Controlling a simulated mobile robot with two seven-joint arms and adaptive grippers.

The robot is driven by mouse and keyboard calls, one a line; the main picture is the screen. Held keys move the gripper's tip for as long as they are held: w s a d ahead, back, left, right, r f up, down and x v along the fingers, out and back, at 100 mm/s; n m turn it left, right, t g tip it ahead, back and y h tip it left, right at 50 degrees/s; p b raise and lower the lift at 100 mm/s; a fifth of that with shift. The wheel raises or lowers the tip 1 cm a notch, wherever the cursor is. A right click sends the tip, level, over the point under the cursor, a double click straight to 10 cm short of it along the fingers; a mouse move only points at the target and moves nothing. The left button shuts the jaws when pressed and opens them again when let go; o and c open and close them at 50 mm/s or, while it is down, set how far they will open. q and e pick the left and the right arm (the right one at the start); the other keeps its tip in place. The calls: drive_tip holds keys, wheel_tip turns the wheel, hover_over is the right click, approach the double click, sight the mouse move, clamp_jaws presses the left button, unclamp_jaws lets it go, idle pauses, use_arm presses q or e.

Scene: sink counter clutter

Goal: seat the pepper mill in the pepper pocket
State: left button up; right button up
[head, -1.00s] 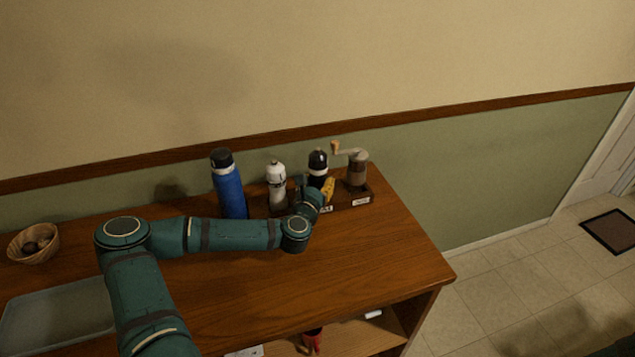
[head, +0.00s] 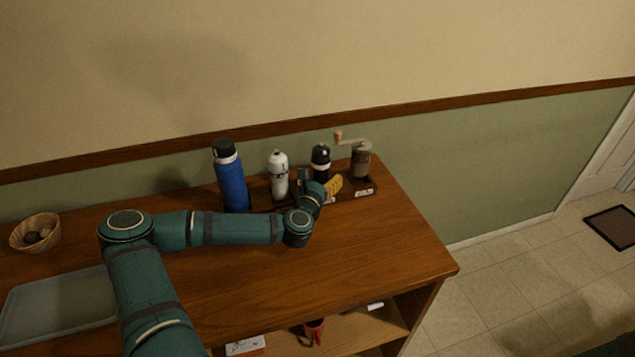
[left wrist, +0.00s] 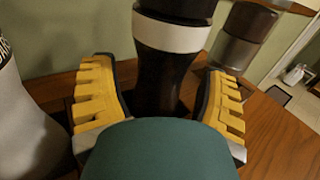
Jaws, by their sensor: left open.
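The pepper mill (head: 320,158) is black with a white band and stands upright in the middle of the rack, between the white mill and the crank grinder. In the left wrist view the mill (left wrist: 168,75) rises between my fingers. My left gripper (head: 325,188) is open around its lower part, one yellow finger on each side, with a visible gap at the right finger. The mill's base and the pepper pocket's floor are hidden behind my gripper, so I cannot see how deep it sits. My right gripper is not in view.
The white mill (head: 279,176) stands close on the left and the crank grinder (head: 361,163) close on the right, its handle reaching left. A blue bottle (head: 231,183) is farther left. A basket (head: 36,232) and grey tray (head: 50,310) lie left. The front right counter (head: 370,240) is clear.

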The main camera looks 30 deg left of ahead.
use_arm(q)
drive_tip(key=v, duration=1.2)
